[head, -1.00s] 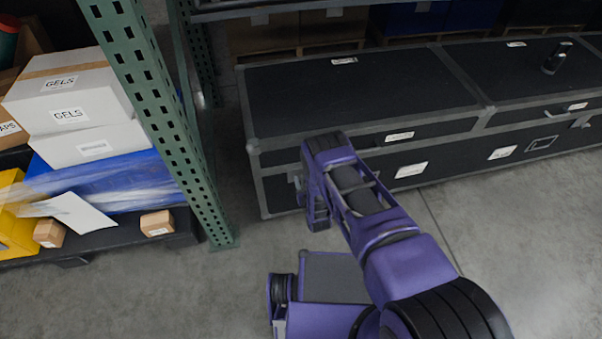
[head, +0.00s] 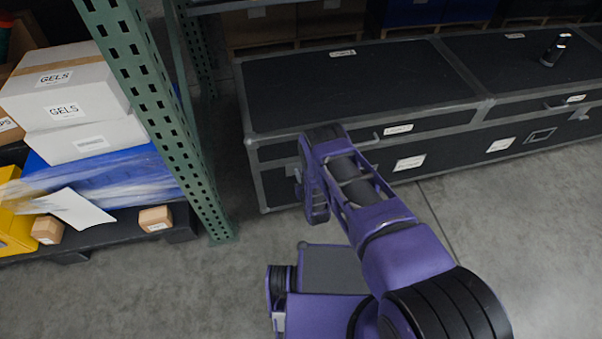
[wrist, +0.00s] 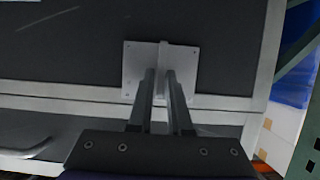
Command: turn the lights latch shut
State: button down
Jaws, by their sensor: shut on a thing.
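The latch, in the wrist view, is a pale square metal plate (wrist: 132,66) with a narrow upright bar (wrist: 163,53) on the front of a black case. My gripper (wrist: 160,80) reaches over the plate, its two fingers close together on either side of the bar and shut on it. In the head view the purple wrist of my arm stands in front of the left end of the long black case (head: 350,85); the fingertips are mostly hidden there. A bit of the latch plate (head: 291,168) shows just left of my wrist. The latch's label is not readable.
A green rack upright (head: 160,110) stands left of the case, with boxes marked GELS (head: 65,95) on a pallet beyond it. A dark cylinder (head: 555,49) stands on the case at the far right. The floor (head: 500,230) in front is clear.

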jog(key=shift+w+d+m+y, duration=0.2)
jog(key=shift+m+y, duration=0.3)
jog(key=shift+m, duration=0.5)
jog(key=shift+w+d+f+m+y, duration=0.15)
jog(key=shift+m+y, duration=0.8)
jog(key=shift+m, duration=0.5)
jog(key=shift+s+d+f+m+y, duration=0.15)
jog(key=shift+m+y, duration=0.75)
jog(key=shift+m, duration=0.6)
jog(key=shift+w+d+f+m+y, duration=0.15)
jog(key=shift+m+y, duration=0.8)
jog(key=shift+m, duration=0.5)
jog(key=c, duration=1)
grip_release()
jog(key=shift+o, duration=0.2)
jog(key=shift+s+f, duration=0.1)
jog(key=shift+s, duration=0.1)
